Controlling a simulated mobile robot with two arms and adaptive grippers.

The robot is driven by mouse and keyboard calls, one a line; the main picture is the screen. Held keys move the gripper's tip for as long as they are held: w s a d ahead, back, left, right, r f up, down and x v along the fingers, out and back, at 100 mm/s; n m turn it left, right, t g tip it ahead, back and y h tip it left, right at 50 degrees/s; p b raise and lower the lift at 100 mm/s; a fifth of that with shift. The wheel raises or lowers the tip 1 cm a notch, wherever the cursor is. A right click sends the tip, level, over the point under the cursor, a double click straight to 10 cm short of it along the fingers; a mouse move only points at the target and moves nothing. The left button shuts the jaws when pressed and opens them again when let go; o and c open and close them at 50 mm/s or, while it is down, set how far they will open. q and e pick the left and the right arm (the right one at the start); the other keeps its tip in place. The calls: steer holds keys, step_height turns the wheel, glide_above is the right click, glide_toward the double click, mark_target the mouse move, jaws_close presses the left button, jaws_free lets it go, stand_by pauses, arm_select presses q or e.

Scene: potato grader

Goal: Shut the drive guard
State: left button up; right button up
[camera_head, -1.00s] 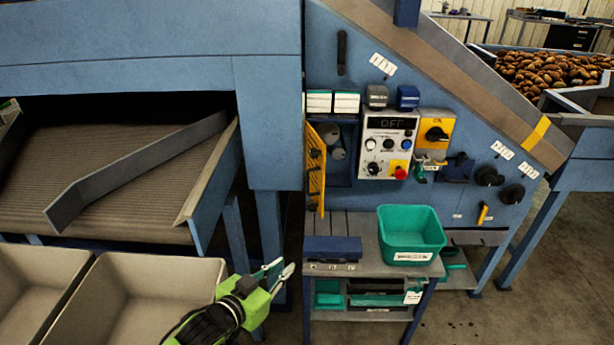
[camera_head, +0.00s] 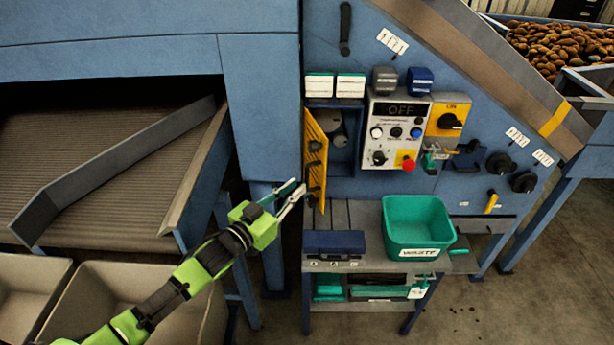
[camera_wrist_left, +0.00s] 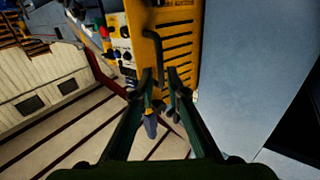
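The yellow drive guard (camera_head: 315,163) stands swung open at the left edge of its recess (camera_head: 341,140) in the blue panel. It is seen nearly edge-on in the head view. Pulleys show in the uncovered recess. In the left wrist view the slotted guard (camera_wrist_left: 178,45) is just ahead, with a dark handle (camera_wrist_left: 155,45) on its face. My left gripper (camera_head: 298,190) is just left of the guard's lower part. Its two fingers (camera_wrist_left: 164,85) are apart with nothing held between them. Whether a fingertip touches the guard I cannot tell. My right gripper is not in view.
Right of the recess is a control box (camera_head: 393,133) with a red button, its display reading OFF. Below, a small bench (camera_head: 370,215) carries a green tub (camera_head: 418,225) and a dark blue box (camera_head: 334,243). Pale bins (camera_head: 130,290) stand at lower left.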

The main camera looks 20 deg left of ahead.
mark_target(307, 179)
arm_select(q)
steer(key=x, duration=0.4)
steer(key=shift+w+r, duration=0.1)
steer(key=shift+w+d, duration=0.15)
steer(key=shift+w, duration=0.2)
steer(key=shift+w+d, duration=0.15)
steer(key=shift+w, duration=0.25)
steer(key=c, duration=0.4)
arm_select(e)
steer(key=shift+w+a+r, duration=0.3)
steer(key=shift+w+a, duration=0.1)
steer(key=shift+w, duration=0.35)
arm_select(q)
steer(key=shift+d, duration=0.15)
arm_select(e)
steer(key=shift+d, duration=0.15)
